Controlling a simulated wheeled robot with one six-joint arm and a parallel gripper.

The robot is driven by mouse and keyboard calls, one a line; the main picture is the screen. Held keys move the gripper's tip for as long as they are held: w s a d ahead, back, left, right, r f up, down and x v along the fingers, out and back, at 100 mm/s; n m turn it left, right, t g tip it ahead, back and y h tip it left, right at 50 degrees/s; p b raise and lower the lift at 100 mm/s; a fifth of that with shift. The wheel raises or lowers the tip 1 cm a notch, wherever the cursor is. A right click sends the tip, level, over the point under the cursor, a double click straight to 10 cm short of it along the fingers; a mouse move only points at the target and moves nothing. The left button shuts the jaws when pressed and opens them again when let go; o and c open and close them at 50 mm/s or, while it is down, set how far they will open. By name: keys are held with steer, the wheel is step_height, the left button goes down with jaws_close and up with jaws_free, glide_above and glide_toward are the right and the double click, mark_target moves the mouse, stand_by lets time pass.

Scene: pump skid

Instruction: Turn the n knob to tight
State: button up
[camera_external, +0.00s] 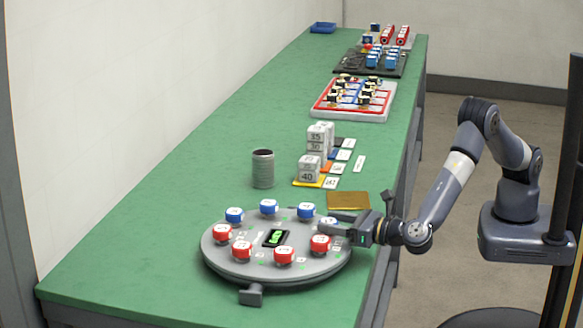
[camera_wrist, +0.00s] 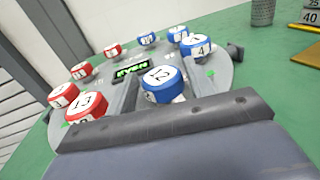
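A round grey turntable panel (camera_external: 215,258) on the bench carries blue and red knobs with white numbered tops. A small black display (camera_external: 276,238) with green characters sits at its centre; it also shows in the wrist view (camera_wrist: 132,69). I cannot tell which knob is n. The blue knob marked 12 (camera_wrist: 163,84) is nearest my gripper in the wrist view. My gripper (camera_external: 340,223) reaches in from the right over the panel's edge. Its fingers (camera_wrist: 158,92) appear apart on either side of this knob, with a gap on the left. Contact is not clear.
Other knobs stand close by: a red one marked 13 (camera_wrist: 86,107) and a blue one marked 4 (camera_wrist: 195,45). A grey cylinder (camera_external: 262,169), numbered blocks (camera_external: 309,169) and a brown plate (camera_external: 348,201) stand behind the panel. Bench left of the panel is clear.

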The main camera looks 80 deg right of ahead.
steer(key=c, duration=0.7)
steer(key=shift+o, duration=0.2)
steer(key=shift+a+m+g+h+b, duration=0.15)
steer(key=shift+m+g+h+b, duration=0.15)
steer(key=shift+m+h, duration=0.6)
steer(key=shift+h, duration=0.3)
steer(key=o, duration=1)
steer(key=b+v, duration=0.1)
steer(key=v, duration=0.9)
steer(key=shift+s, duration=0.4)
steer(key=shift+c, duration=0.2)
